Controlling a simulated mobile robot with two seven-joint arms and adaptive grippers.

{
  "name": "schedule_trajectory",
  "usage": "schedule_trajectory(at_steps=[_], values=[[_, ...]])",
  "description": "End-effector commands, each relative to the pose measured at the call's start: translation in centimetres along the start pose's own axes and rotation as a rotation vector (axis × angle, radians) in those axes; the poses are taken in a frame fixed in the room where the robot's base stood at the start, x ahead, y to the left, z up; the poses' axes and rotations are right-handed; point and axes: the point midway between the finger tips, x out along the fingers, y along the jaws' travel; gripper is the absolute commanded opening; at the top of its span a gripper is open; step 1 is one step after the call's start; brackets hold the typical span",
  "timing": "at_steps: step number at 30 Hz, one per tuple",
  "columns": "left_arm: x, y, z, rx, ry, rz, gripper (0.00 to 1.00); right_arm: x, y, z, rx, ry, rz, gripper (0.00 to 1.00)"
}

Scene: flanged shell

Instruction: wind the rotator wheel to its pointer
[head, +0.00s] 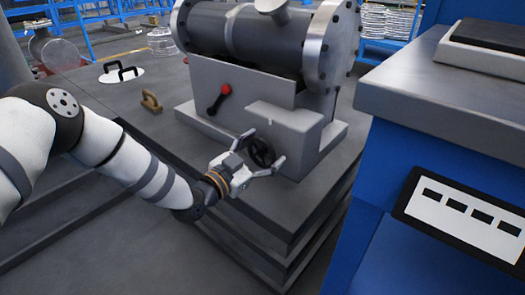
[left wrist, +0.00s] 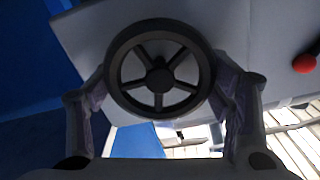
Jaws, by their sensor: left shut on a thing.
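The black spoked rotator wheel (head: 261,152) sits on the front face of the grey stand (head: 290,125) under the flanged shell (head: 262,38). My left gripper (head: 264,166) reaches it from the left, with one finger on each side of the rim. In the left wrist view the wheel (left wrist: 159,69) fills the middle, its several spokes clear, and the fingers of the left gripper (left wrist: 160,95) close on its rim from both sides. I cannot make out the pointer for certain. My right gripper is not in view.
A lever with a red knob (head: 226,89) stands out left of the wheel; the red knob (left wrist: 304,64) also shows in the wrist view. A blue cabinet with a grey top (head: 440,85) stands close on the right. A tan handle (head: 151,102) lies on the platform.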

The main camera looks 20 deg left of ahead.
Motion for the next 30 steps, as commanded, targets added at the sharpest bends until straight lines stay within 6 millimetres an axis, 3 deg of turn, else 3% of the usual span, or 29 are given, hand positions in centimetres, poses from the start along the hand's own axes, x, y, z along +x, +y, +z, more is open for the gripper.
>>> schedule_trajectory(at_steps=[30], values=[[-0.02, -0.04, 0.07, -0.027, -0.001, -0.001, 0.45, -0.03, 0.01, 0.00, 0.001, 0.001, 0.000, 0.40]])
